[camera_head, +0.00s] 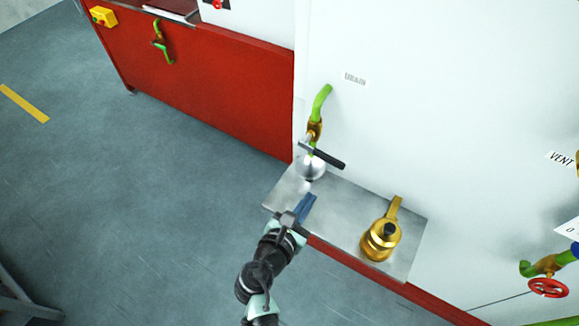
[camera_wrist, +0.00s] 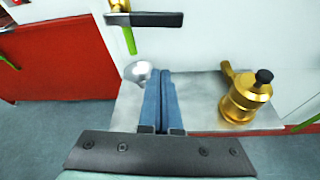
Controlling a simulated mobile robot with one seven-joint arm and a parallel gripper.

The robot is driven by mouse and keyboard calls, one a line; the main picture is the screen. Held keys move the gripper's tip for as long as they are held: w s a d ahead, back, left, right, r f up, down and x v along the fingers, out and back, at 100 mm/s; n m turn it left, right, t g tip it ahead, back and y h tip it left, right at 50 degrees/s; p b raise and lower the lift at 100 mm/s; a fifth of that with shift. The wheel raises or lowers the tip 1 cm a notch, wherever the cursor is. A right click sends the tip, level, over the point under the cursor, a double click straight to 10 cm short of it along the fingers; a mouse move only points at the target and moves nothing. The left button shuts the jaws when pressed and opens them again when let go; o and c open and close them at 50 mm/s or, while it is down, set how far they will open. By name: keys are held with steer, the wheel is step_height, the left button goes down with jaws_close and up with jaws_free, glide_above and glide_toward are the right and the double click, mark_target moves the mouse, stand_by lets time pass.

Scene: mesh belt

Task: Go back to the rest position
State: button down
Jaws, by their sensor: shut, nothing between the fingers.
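My gripper (camera_head: 306,207) is in front of the metal shelf (camera_head: 345,208) on the white cabinet. In the wrist view its two blue fingers (camera_wrist: 159,78) lie side by side, shut with nothing between them. A shiny silver round vessel (camera_head: 311,168) stands on the shelf just beyond the fingertips, under a tap with a black lever (camera_head: 322,155). In the wrist view the vessel (camera_wrist: 138,71) shows left of the fingers, partly hidden by them; I cannot tell whether they touch it. A brass can (camera_head: 380,240) with a black cap stands on the shelf to the right, apart from my gripper.
A red panel (camera_head: 215,85) with a green-handled valve (camera_head: 162,45) is at the back left. A red handwheel (camera_head: 548,288) on a green pipe is at the lower right. The grey floor (camera_head: 120,190) to the left is mostly clear.

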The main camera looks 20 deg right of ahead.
steer(key=w+a+r+m+t+y+b, duration=0.15)
steer(key=w+r+m, duration=0.25)
steer(key=r, duration=0.4)
steer(key=w+a+r+m+t, duration=0.1)
steer(key=w+r+m+t, duration=0.1)
steer(key=w+r+m, duration=0.45)
steer(key=a+r+m+t+y+b, duration=0.1)
steer(key=a+r+m+t, duration=0.15)
steer(key=r, duration=0.75)
steer(key=a+r+m+t+y+b, duration=0.1)
steer(key=a+r+m+t, duration=0.15)
steer(key=r, duration=0.75)
steer(key=s+a+r+m+t+y, duration=0.2)
steer(key=s+r, duration=0.3)
steer(key=r, duration=0.3)
steer(key=s+a+r+m+t+y+b, duration=0.1)
steer(key=s+a+r+m+t+y, duration=0.1)
steer(key=r, duration=0.7)
steer(key=s+a+r+m+t+y, duration=0.3)
steer(key=s+a+r+m+t, duration=0.1)
steer(key=s+r, duration=0.4)
steer(key=shift+s+a+r+m+t, duration=0.25)
steer(key=shift+s+a+m+t, duration=0.1)
steer(key=shift+s+a+t, duration=0.25)
steer(key=shift+d, duration=0.2)
